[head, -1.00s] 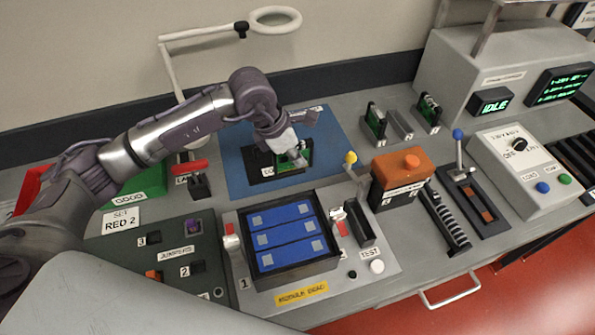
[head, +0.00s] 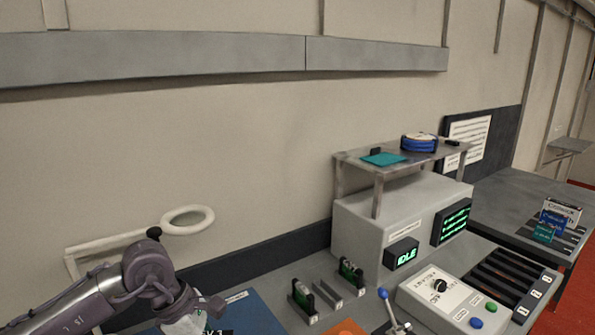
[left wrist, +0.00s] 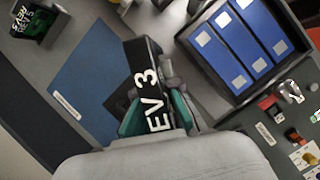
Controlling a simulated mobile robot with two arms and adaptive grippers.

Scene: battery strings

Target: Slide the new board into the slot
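A dark board labelled "EV 3" (left wrist: 150,88), its label partly cut off, is between the fingers of my left gripper (left wrist: 160,120) in the left wrist view. Teal-green parts show on both sides of it; what they are is unclear. The held board is above the blue mat (left wrist: 75,85), where a black base (left wrist: 120,98) is partly hidden behind it. I cannot tell whether the board touches the base or a slot. In the head view my left gripper (head: 190,318) is at the bottom edge, mostly cut off. My right gripper is not in view.
Two holders with green boards (head: 303,296) (head: 351,272) stand on the bench by the grey console (head: 380,215), whose screen reads IDLE. A magnifier lamp (head: 187,220) stands behind my left arm. The black tray with blue modules (left wrist: 240,45) lies beside the mat.

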